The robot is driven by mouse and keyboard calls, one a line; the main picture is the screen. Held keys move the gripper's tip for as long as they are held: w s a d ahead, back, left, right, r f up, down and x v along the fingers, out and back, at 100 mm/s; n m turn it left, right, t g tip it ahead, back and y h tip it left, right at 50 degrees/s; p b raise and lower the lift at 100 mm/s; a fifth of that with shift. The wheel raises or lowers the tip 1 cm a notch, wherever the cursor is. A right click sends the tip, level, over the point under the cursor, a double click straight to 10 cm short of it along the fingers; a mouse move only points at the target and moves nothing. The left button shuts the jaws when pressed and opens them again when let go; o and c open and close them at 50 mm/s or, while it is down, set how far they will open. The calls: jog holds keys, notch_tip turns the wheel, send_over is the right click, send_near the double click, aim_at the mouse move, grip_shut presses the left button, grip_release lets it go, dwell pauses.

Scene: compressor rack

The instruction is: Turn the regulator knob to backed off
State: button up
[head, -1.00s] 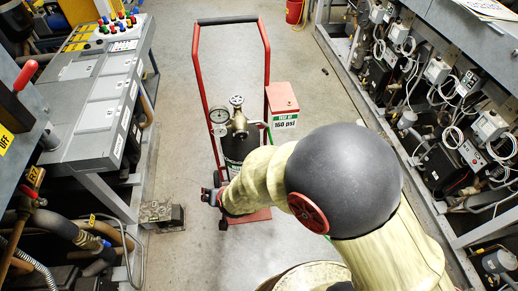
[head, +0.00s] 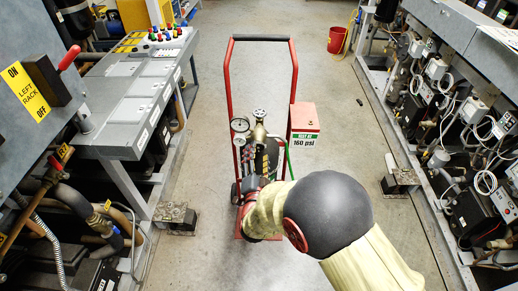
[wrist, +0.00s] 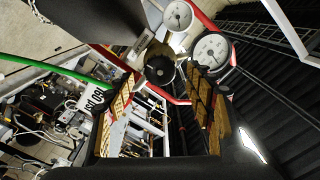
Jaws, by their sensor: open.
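The regulator (head: 259,133) is brass and carries two white-faced gauges, on top of a bottle on a red hand cart (head: 230,85). In the wrist view, its dark round knob (wrist: 160,71) faces me, between and beyond the fingertips. The gauges (wrist: 178,15) (wrist: 212,50) show above and right of it. My gripper (wrist: 163,92) is open, with tan finger pads on either side of a gap. The knob looks apart from the pads. In the head view, my gripper (head: 257,165) is just below the regulator and hides most of the bottle; I cannot make out the knob there.
A control console (head: 130,95) stands left, and compressor racks line the right. Open floor lies behind the cart; a red bucket (head: 337,40) stands far back.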

aim_at(259, 148)
jog(key=shift+w+d+b, duration=0.1)
jog(key=shift+w+b, duration=0.5)
jog(key=shift+w, duration=1.7)
jog(key=c, duration=1.1)
jog(key=shift+c, duration=0.4)
